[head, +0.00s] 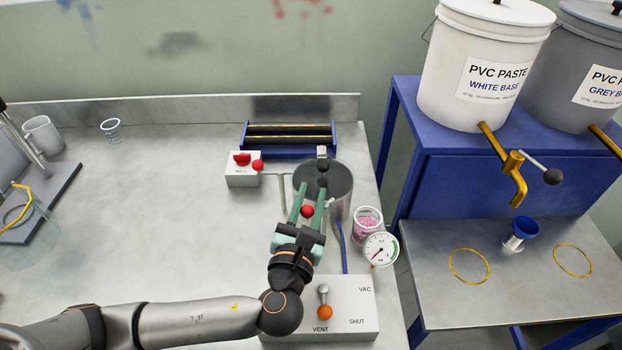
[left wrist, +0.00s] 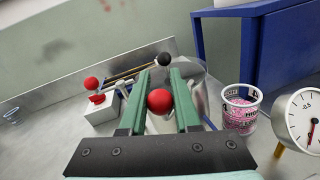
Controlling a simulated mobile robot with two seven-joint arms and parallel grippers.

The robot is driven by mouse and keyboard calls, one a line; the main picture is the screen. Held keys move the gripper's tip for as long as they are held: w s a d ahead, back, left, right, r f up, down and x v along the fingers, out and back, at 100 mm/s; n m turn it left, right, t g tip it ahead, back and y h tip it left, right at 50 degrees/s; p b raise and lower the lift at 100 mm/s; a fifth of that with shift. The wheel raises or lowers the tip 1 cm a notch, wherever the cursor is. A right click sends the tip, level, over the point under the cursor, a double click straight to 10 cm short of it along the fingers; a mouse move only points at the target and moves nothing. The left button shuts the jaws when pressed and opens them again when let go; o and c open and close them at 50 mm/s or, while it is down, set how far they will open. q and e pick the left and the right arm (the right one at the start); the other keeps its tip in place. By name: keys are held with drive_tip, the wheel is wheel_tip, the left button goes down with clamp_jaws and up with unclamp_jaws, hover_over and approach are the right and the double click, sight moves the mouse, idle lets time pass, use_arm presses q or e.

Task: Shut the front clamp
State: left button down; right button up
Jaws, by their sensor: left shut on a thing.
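The metal pot (head: 345,185) stands near the right edge of the bench. A red ball knob (head: 307,211), seemingly the front clamp's, is on its near side. My left gripper (head: 313,189), with green fingers, is shut on this knob. In the left wrist view the red knob (left wrist: 159,102) sits between the fingers, touching or nearly touching both. The clamp's lever and latch are hidden behind the fingers, so its position cannot be told. A black ball knob (head: 323,166) is at the pot's top beyond the fingertips; it also shows in the wrist view (left wrist: 164,60). My right gripper is not in view.
A switch box (head: 243,178) with red knobs stands left of the pot, a blue roller rack (head: 289,151) behind. A pink-filled jar (head: 367,221) and gauge (head: 381,249) are close right. The VAC/VENT/SHUT valve box (head: 348,300) is in front. The bench's left middle is clear.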

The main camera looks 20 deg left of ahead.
use_arm(q)
drive_tip(key=n+y, duration=0.1)
drive_tip(key=n+y+p, duration=0.1)
drive_tip(key=y, duration=0.1)
drive_tip(key=y+p, duration=0.1)
drive_tip(key=shift+s+d+r+n+g, duration=0.2)
drive_tip(key=shift+s+d+n+g, duration=0.1)
drive_tip(key=shift+n+g, duration=0.1)
drive_tip(key=shift+s+f+n+g+y+p, duration=0.15)
drive_tip(key=shift+n+g+y+p, duration=0.55)
drive_tip(key=shift+y, duration=0.5)
drive_tip(key=shift+s+n+g+y+p, duration=0.1)
drive_tip(key=shift+n+g+y+p, duration=0.35)
drive_tip(key=shift+n+y, duration=0.55)
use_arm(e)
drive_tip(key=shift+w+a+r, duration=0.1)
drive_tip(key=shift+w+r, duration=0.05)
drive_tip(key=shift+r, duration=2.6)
use_arm(q)
drive_tip(key=shift+y, duration=0.5)
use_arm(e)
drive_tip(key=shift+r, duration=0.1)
use_arm(q)
drive_tip(key=c, duration=0.6)
unclamp_jaws()
drive_tip(key=shift+c, duration=0.2)
drive_tip(key=shift+f, duration=0.1)
